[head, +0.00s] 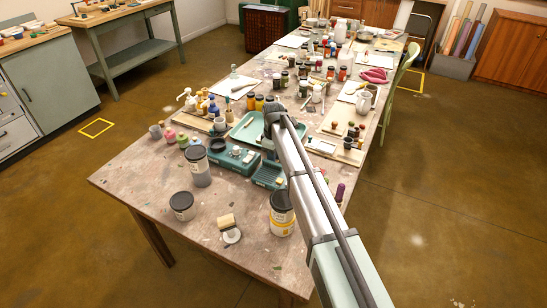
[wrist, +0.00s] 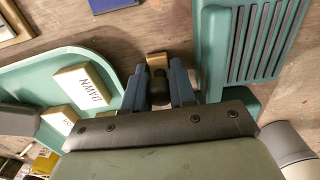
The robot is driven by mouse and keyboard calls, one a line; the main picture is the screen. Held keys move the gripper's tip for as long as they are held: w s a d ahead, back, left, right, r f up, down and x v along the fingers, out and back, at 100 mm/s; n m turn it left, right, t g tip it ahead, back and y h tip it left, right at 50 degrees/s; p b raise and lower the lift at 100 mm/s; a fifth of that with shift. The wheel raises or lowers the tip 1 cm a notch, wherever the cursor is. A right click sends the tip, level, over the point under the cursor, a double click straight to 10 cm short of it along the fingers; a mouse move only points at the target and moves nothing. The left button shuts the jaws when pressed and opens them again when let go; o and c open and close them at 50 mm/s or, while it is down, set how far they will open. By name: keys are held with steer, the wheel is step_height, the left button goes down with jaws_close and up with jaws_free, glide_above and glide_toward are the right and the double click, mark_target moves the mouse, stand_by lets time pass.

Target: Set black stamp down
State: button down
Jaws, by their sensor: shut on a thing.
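In the wrist view my gripper (wrist: 157,74) has its two blue fingers shut on the black stamp (wrist: 157,91), a dark rounded handle with a tan block showing just beyond the fingertips. The stamp is between the teal tray on the left and a ridged teal piece on the right. I cannot tell whether its block touches the table. In the head view my arm's dark end hides the fingers and the stamp.
The teal tray (wrist: 48,62) holds a block labelled DAWN (wrist: 83,89) and another pale block (wrist: 60,120). The ridged teal piece (wrist: 262,40) lies close on the right. Jars, including a yellow-labelled one (head: 282,222), crowd the table (head: 135,180); its front left is mostly bare.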

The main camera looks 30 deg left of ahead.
steer(key=shift+f, duration=0.15)
steer(key=c, duration=0.9)
jaws_free()
step_height(320, 180, up, 12)
steer(key=shift+r, duration=0.15)
